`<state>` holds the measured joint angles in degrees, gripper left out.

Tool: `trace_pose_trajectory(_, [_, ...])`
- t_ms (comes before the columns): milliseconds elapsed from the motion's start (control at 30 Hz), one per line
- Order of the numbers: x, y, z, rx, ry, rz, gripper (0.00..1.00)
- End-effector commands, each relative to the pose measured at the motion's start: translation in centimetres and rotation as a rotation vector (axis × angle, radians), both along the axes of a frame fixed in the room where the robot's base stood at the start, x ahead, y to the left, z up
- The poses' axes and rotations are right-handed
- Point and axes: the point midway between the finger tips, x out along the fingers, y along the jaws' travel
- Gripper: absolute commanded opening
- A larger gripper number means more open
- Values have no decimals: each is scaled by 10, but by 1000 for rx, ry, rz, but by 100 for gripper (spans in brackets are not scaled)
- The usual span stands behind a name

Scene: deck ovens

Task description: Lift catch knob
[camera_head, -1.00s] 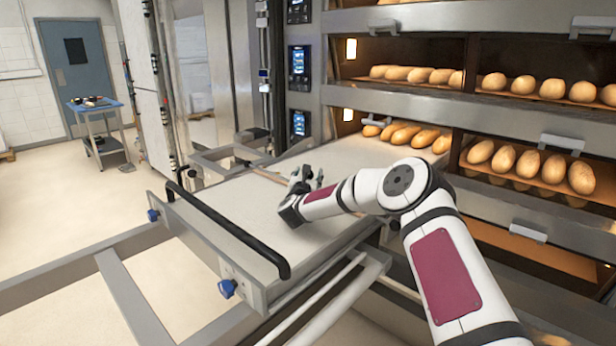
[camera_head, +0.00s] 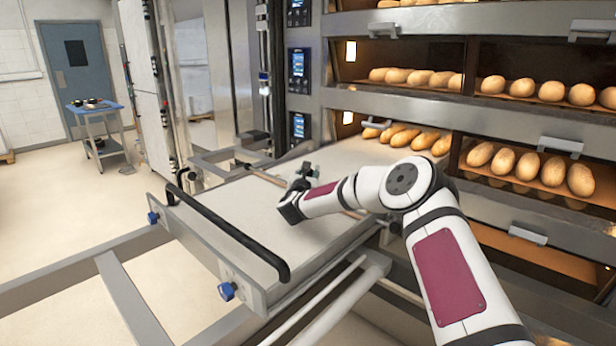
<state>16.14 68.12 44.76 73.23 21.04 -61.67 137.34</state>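Two blue catch knobs sit on the front plate of the flat loader: one at its left end (camera_head: 153,217) and one near its right end (camera_head: 227,291). The loader (camera_head: 225,210) has a pale flat top and a long black handle bar (camera_head: 230,232) along its front. My gripper (camera_head: 308,172) is over the loader's top, towards the oven side, well away from both knobs. It is small and partly hidden by my wrist, so I cannot tell whether its fingers are open or shut. Nothing shows held in it.
Deck ovens with loaves (camera_head: 530,170) stand at the right, with metal door handles (camera_head: 560,145) sticking out. Metal frame rails (camera_head: 135,300) run below and in front of the loader. A blue-topped cart (camera_head: 95,108) stands far left, with open floor before it.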

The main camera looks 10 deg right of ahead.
Motion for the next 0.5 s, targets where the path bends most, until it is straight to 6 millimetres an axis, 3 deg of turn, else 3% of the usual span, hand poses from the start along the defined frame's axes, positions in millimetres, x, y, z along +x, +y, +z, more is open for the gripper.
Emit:
trace_pose_trajectory(67, [1, 0, 5, -2, -9, -2, 0])
trace_pose_trajectory(100, [1, 0, 6, -3, -10, -1, 33])
trace_pose_trajectory(200, [1, 0, 6, -3, -10, -1, 52])
trace_pose_trajectory(500, [0, 0, 4, -2, -6, 0, 52])
